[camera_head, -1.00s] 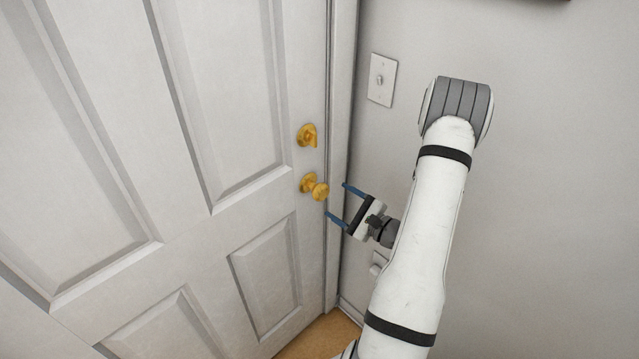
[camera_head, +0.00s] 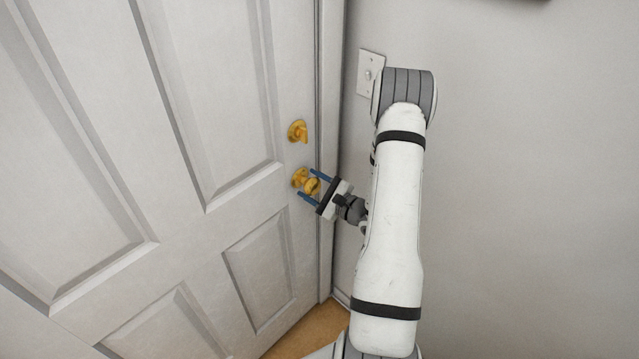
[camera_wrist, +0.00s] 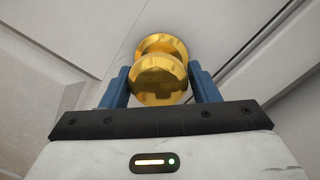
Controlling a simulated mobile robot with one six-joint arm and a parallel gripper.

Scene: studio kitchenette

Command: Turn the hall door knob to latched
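The white hall door (camera_head: 190,190) stands at the left, with a round brass knob (camera_head: 313,187) near its right edge. A brass deadbolt turn (camera_head: 298,131) sits above the knob. My gripper (camera_head: 311,184) is open, its two blue fingers reaching to either side of the knob. In the wrist view the knob (camera_wrist: 158,80) lies between the blue fingers (camera_wrist: 160,86), with a narrow gap visible at each side. I cannot tell the knob's latch state.
A light switch plate (camera_head: 370,72) is on the grey wall (camera_head: 530,180) right of the door frame (camera_head: 328,150), partly behind my arm. Brown floor (camera_head: 310,335) shows at the bottom. The wall at the right is bare.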

